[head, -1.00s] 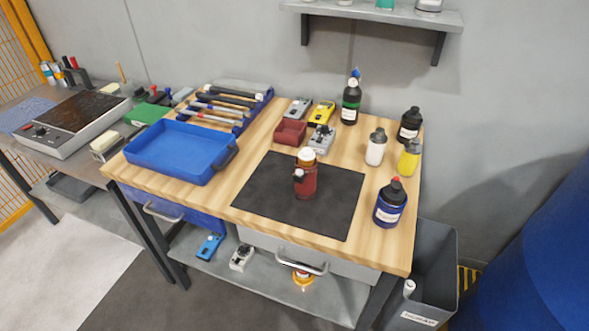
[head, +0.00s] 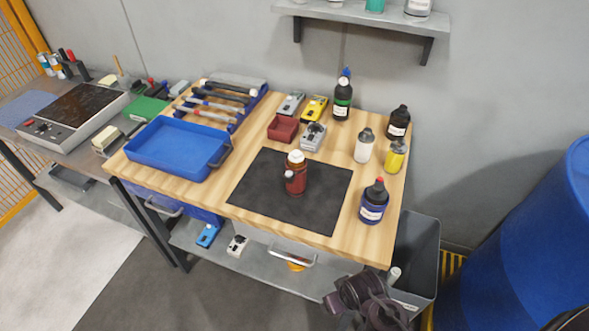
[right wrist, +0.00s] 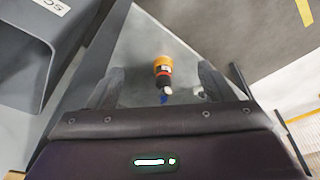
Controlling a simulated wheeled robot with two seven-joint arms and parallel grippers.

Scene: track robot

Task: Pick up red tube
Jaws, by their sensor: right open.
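A red-brown bottle with a pale cap (head: 295,178) stands upright on the black mat (head: 250,195); a small red-and-white part shows at its front. I cannot tell whether this is the red tube. My right gripper (head: 365,300) is low at the table's front right corner, below the tabletop and well apart from the bottle. In the right wrist view my right gripper (right wrist: 162,76) is open and empty, its fingers spread. Beyond them is an orange item with a red band and pale tip (right wrist: 162,68), apparently on the lower shelf. My left gripper is not in view.
A blue tray (head: 180,150) and a tool rack are at the left. A red bin (head: 283,128), meters and several bottles stand behind and right of the mat. A grey bin (head: 418,245) stands beside the table, close to my right gripper; a blue barrel (head: 530,240) is farther right.

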